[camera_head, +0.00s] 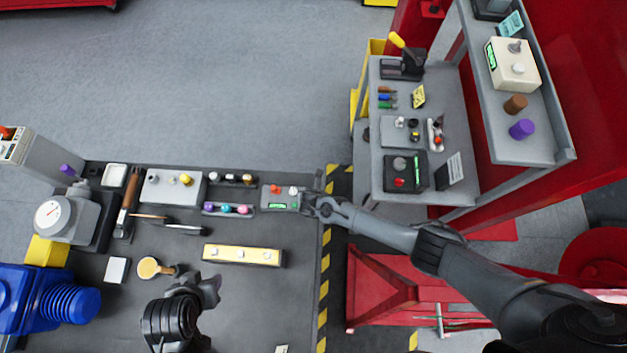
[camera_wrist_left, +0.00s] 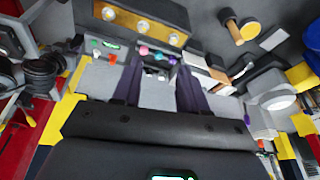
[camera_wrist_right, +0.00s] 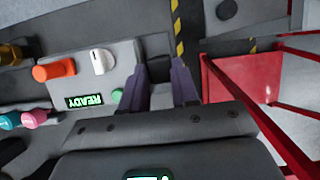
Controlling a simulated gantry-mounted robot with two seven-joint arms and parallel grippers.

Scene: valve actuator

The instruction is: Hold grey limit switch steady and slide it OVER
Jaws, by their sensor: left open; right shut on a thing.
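A grey control box (camera_head: 280,198) with a red-orange button, a white knob and a lit green READY display sits at the table's back right. It also shows in the right wrist view (camera_wrist_right: 92,72), with a green button at its near edge. My right gripper (camera_head: 306,202) is at the box's right edge. Its fingers (camera_wrist_right: 160,92) are shut on a light grey piece that they mostly hide; I cannot tell if this is the limit switch. My left gripper (camera_head: 208,288) is open and empty over the table's front; its spread fingers show in its wrist view (camera_wrist_left: 160,88).
A yellow bar (camera_head: 243,256) with silver knobs lies left of my right gripper. Trays of coloured pegs (camera_head: 227,209), a pale grey box (camera_head: 173,188) and a gauge (camera_head: 54,219) stand further left. A shelf (camera_head: 437,190) stands right, beyond the striped edge.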

